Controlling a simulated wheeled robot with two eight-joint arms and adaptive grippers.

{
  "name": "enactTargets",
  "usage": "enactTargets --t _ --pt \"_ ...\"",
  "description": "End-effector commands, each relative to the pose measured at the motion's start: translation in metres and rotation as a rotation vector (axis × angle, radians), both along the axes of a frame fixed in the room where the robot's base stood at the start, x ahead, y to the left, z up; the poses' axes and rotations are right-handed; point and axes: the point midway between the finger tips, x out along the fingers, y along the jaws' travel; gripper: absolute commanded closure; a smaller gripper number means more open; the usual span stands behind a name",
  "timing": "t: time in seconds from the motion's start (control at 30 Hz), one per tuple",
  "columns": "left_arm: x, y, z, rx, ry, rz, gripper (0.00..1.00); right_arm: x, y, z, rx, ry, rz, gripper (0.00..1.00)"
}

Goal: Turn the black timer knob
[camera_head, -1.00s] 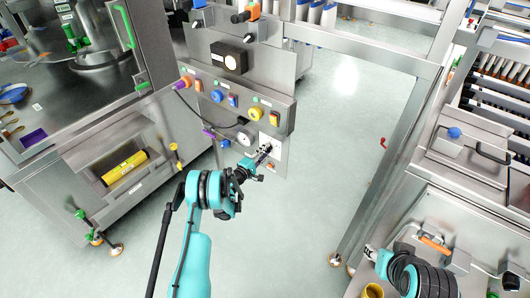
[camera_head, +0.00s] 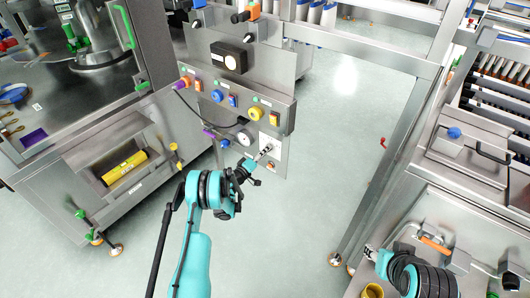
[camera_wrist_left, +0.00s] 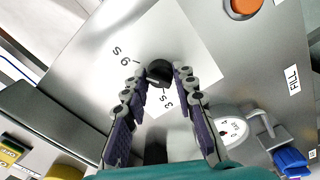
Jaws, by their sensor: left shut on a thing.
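The black timer knob (camera_wrist_left: 159,71) is a small round knob on a white label with "3 s" and "9 s" marks, in the left wrist view. My left gripper (camera_wrist_left: 160,78) has its two fingers on either side of the knob, shut on it. In the head view my left gripper (camera_head: 264,152) reaches the white label (camera_head: 270,147) at the lower right of the steel panel; the fingers hide most of the knob there.
A steel control panel (camera_head: 282,113) carries a yellow knob (camera_head: 255,114), several coloured buttons and a gauge (camera_head: 244,138) close to my left gripper. An orange button (camera_wrist_left: 243,8) sits near the knob. Open floor lies right of the panel.

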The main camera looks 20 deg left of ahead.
Motion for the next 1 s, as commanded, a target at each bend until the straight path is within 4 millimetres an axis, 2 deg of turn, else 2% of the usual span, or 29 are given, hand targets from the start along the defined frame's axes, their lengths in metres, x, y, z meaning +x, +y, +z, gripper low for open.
enactTargets --t 0.47,0.5,0.57,0.87,1.0 --pt "-0.001 -0.001 -0.001 0.015 -0.004 -0.003 1.0 0.0 0.0 0.0 0.0 0.0 0.0 0.6" --pt "-0.001 -0.001 -0.001 0.015 -0.004 -0.003 0.65 0.0 0.0 0.0 0.0 0.0 0.0 0.6" --pt "-0.001 -0.001 -0.001 0.015 -0.004 -0.003 0.52 0.0 0.0 0.0 0.0 0.0 0.0 0.6" --pt "-0.001 0.0 0.0 0.012 -0.004 -0.001 0.52 0.0 0.0 0.0 0.0 0.0 0.0 0.6" --pt "-0.013 0.005 -0.001 0.013 -0.004 0.0 0.52 0.0 0.0 0.0 0.0 0.0 0.0 0.6"
